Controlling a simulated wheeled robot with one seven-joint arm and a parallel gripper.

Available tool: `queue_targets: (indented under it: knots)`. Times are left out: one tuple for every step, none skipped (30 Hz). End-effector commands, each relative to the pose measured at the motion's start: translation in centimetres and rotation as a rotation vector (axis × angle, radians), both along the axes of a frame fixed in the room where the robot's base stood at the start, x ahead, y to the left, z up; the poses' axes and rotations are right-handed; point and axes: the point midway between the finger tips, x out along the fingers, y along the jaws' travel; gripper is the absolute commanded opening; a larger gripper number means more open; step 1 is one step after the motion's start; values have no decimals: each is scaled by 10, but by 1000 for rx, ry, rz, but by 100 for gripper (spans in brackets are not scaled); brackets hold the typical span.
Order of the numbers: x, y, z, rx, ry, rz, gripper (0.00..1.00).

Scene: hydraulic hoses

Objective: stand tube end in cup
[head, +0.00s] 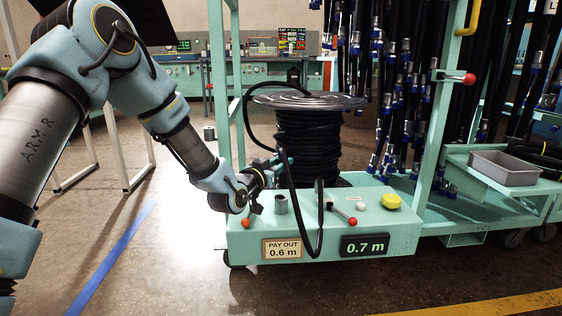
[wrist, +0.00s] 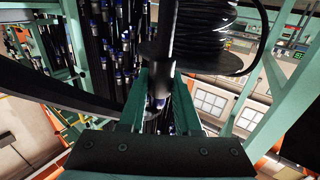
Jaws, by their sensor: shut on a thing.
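My gripper (head: 284,160) is shut on the black tube (head: 291,200), to the left of the reel's lower front and above the console. In the wrist view the tube (wrist: 163,50) runs between the two green fingers (wrist: 160,97). From my gripper the tube hangs in a loop over the console's front and rises again on the right. The cup (head: 281,204), a small grey cylinder, stands upright on the console's left part, a little below my gripper and apart from it. I cannot clearly make out the tube's free end.
The black hose reel (head: 307,140) stands behind the console (head: 380,222). On the console are a red-knobbed lever (head: 352,221), a yellow knob (head: 391,202) and an orange button (head: 245,222). Green frame posts (head: 440,120) flank the reel. A grey tray (head: 503,168) is at right.

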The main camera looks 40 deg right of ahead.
Motion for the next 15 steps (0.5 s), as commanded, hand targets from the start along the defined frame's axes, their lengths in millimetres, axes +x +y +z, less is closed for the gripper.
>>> queue_targets:
  knots:
    - [0,0,-9,0,0,0,0]
    - [0,0,-12,0,0,0,0]
    - [0,0,-15,0,0,0,0]
    - [0,0,-17,0,0,0,0]
    - [0,0,-19,0,0,0,0]
    - [0,0,-20,0,0,0,0]
    - [0,0,-21,0,0,0,0]
    - [0,0,-22,-1,0,0,0]
    - [0,0,-23,-1,0,0,0]
    - [0,0,-23,-1,0,0,0]
    - [0,0,-23,-1,0,0,0]
    - [0,0,-23,-1,0,0,0]
    - [0,0,-23,-1,0,0,0]
    - [0,0,-23,-1,0,0,0]
    - [0,0,-23,-1,0,0,0]
